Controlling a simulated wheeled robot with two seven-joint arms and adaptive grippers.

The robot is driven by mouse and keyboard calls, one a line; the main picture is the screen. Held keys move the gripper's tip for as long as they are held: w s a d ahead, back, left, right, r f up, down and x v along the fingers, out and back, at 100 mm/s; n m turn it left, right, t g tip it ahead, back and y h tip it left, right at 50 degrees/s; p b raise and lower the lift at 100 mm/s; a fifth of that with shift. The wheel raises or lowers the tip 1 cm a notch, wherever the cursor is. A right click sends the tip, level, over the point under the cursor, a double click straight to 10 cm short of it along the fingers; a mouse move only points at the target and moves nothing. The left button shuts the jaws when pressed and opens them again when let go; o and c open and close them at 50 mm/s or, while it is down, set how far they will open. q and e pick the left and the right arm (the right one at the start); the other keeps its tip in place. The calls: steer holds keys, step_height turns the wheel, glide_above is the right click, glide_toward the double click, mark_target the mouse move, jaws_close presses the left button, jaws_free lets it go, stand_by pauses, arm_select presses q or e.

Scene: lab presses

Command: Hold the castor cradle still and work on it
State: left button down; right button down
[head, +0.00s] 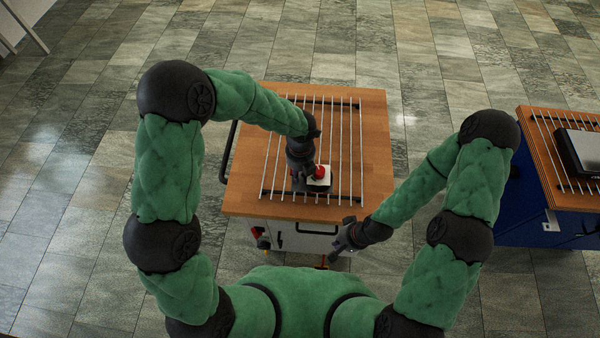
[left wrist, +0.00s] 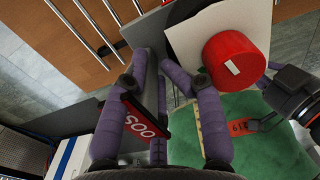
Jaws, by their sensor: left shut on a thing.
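The castor cradle shows as a grey metal part (left wrist: 150,45) with a cream plate (left wrist: 230,28) and a red round block (left wrist: 237,60) bearing a small white mark. In the head view its red block (head: 320,172) sits near the front middle of the cart top. My left gripper (head: 303,182) reaches down onto it. In the left wrist view, its purple fingers close on the grey part; the fingers hide some of the contact. My right gripper (head: 346,236) is lower, off the cart's front edge and apart from the cradle. Its fingers are too small to read.
The wooden cart top (head: 245,185) carries several metal rails and is otherwise mostly clear. A dark red label (left wrist: 145,130) shows between my left fingers. A second bench (head: 530,118) with a black-and-white device (head: 582,150) stands at the right, with floor between.

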arm_select(q)
steer(key=shift+w+d+f+b, duration=0.1)
steer(key=shift+w+f+b, duration=0.15)
steer(key=shift+w+f, duration=1)
steer(key=shift+w+a+f+b, duration=0.1)
steer(key=shift+w+f+b, duration=0.1)
steer(key=shift+w+f, duration=1.05)
steer(key=shift+w+d+f+b, duration=0.1)
steer(key=shift+w+f+b, duration=0.15)
steer(key=shift+w+f, duration=1)
arm_select(e)
steer(key=shift+f, duration=0.7)
arm_select(q)
steer(key=shift+w+r, duration=0.5)
steer(key=shift+r, duration=0.05)
steer(key=shift+f, duration=0.25)
arm_select(e)
step_height(320, 180, up, 8)
arm_select(q)
steer(key=c, duration=0.8)
jaws_free()
